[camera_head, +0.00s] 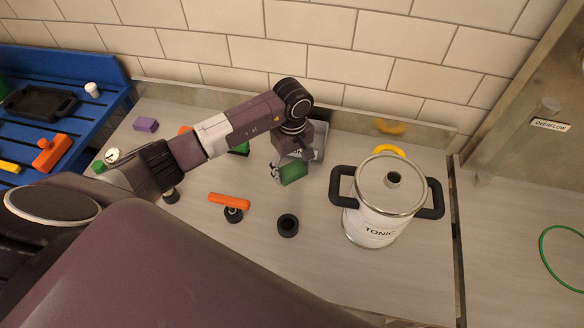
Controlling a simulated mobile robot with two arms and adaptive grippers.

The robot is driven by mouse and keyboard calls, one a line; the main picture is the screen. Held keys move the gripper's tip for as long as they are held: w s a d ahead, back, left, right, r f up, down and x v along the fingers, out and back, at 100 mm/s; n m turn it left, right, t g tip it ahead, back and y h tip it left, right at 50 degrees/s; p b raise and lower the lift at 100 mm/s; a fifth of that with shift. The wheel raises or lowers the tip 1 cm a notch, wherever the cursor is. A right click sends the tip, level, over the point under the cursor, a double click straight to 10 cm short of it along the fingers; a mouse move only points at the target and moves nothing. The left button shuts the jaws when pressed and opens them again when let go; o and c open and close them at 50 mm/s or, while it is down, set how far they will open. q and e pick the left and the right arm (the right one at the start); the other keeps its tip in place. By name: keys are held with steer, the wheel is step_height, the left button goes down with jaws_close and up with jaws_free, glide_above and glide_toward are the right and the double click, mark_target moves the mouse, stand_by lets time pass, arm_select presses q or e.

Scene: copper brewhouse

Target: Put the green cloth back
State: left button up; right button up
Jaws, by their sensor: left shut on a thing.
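The green cloth (292,174) is a small green piece at the fingertips of my left gripper (284,171). The gripper is shut on it, and the fingers hide part of it. I cannot tell whether the cloth touches the counter. A grey container (319,148) stands right behind the gripper, partly hidden by it. Another green thing (240,149) lies farther left, mostly hidden by my left arm. My right gripper does not show.
A white pot labelled TONIC (372,228) with black handles stands to the right on the counter. A black ring (288,225) and an orange-handled tool (229,201) lie in front. A yellow ring (389,150) is behind the pot. A blue slatted rack (98,66) is at left.

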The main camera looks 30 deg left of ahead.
mark_target(292, 188)
arm_select(q)
step_height(292, 188, down, 6)
steer(key=b, duration=0.4)
steer(key=shift+r+b, duration=0.1)
steer(key=shift+b, duration=0.25)
steer(key=shift+f+b, duration=0.45)
steer(key=shift+f, duration=0.05)
steer(key=o, duration=1)
steer(key=shift+o, duration=0.6)
steer(key=o, duration=0.6)
steer(key=shift+c, duration=0.2)
